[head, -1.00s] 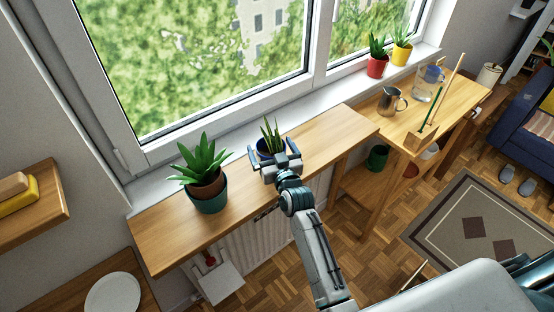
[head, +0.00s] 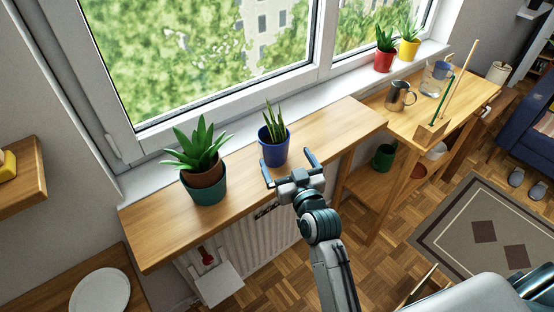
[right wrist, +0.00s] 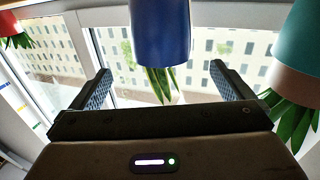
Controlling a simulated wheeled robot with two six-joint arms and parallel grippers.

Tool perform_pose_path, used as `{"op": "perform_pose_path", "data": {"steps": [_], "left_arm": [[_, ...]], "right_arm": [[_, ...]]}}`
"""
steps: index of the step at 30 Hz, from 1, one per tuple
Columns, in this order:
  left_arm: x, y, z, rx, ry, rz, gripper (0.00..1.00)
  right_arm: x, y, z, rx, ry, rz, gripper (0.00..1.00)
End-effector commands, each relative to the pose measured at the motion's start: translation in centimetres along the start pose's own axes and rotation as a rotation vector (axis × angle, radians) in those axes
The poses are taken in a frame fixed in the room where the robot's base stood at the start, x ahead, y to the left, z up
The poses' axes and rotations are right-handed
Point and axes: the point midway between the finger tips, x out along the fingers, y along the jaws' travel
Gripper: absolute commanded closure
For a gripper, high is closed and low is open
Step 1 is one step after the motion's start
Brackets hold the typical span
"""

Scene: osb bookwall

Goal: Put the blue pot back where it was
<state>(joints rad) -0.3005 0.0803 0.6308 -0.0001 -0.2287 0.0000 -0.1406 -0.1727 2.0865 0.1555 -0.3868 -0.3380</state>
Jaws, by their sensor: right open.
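The blue pot (head: 272,154) with a spiky green plant stands upright on the wooden shelf board (head: 330,128) under the window, near the white sill. My right gripper (head: 287,160) is open and empty, on the room side of the pot, its fingers pointing towards it. In the right wrist view, which shows the scene upside down, the blue pot (right wrist: 160,30) appears ahead, in the gap between the two spread fingers (right wrist: 162,85), with clear space on both sides. My left gripper is not in view.
A teal pot (head: 206,190) with a larger plant stands left of the blue pot. Red (head: 384,61) and yellow (head: 408,49) pots stand on the sill (head: 350,76). A metal jug (head: 398,96) is on the right table. The board right of the blue pot is clear.

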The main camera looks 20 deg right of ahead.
Motion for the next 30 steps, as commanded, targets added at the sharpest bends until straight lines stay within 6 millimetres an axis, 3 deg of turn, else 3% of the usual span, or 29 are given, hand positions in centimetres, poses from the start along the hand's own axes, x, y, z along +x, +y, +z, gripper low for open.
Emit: {"op": "perform_pose_path", "data": {"steps": [6, 14, 21, 30], "left_arm": [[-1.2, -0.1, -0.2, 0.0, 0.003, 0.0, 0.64], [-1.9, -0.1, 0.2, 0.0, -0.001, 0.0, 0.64], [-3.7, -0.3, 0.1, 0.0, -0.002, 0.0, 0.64], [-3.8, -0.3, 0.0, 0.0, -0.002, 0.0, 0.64]], "right_arm": [[3.6, 0.0, -0.5, -0.004, 0.001, 0.0, 0.0], [5.8, -0.1, -0.5, -0.001, -0.001, 0.0, 0.0], [9.3, -0.3, -1.0, -0.002, 0.0, 0.0, 0.0], [10.4, -0.3, -0.7, -0.002, 0.0, 0.001, 0.0]]}}
